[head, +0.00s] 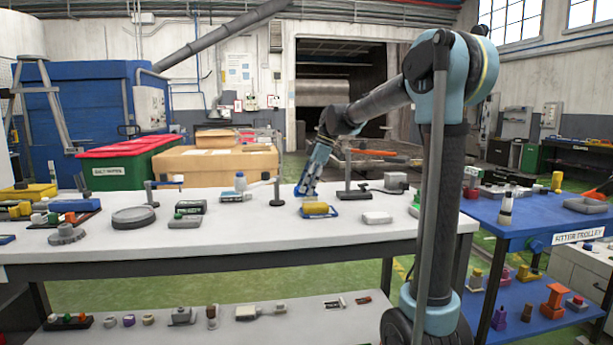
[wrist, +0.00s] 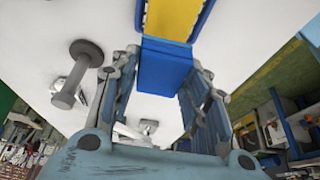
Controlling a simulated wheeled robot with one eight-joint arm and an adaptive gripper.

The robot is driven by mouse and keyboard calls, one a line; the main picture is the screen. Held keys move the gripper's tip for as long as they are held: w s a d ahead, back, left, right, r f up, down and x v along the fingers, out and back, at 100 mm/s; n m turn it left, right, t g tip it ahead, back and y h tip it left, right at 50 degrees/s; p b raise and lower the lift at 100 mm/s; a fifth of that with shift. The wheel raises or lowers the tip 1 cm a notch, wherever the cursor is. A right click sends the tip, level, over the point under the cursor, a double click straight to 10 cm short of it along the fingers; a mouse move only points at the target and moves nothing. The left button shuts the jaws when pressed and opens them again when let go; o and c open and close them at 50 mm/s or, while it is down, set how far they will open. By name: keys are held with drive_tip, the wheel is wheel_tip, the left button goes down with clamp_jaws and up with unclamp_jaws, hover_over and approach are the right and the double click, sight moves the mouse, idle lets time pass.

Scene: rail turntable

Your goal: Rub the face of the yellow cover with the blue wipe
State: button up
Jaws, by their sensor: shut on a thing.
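In the wrist view my gripper (wrist: 165,78) is shut on a blue block-like wipe (wrist: 164,66), held between its fingers. The yellow cover (wrist: 172,17), with blue edging along its sides, lies just beyond the wipe at the top of that view. In the head view the yellow cover (head: 316,208) lies in a blue tray (head: 319,216) on the white bench. My gripper (head: 304,187) points down just behind and left of it. The wipe overlaps the cover's near edge in the wrist view; I cannot tell whether they touch.
A dark stand (head: 353,193) rises just right of my gripper. Another post stand (head: 277,200) is to its left. A white flat block (head: 376,218) lies right of the tray on the bench (head: 250,235). The bench's front middle is clear. A blue trolley (head: 520,226) stands at right.

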drive_tip(key=shift+r, duration=2.1)
drive_tip(key=shift+s, duration=0.1)
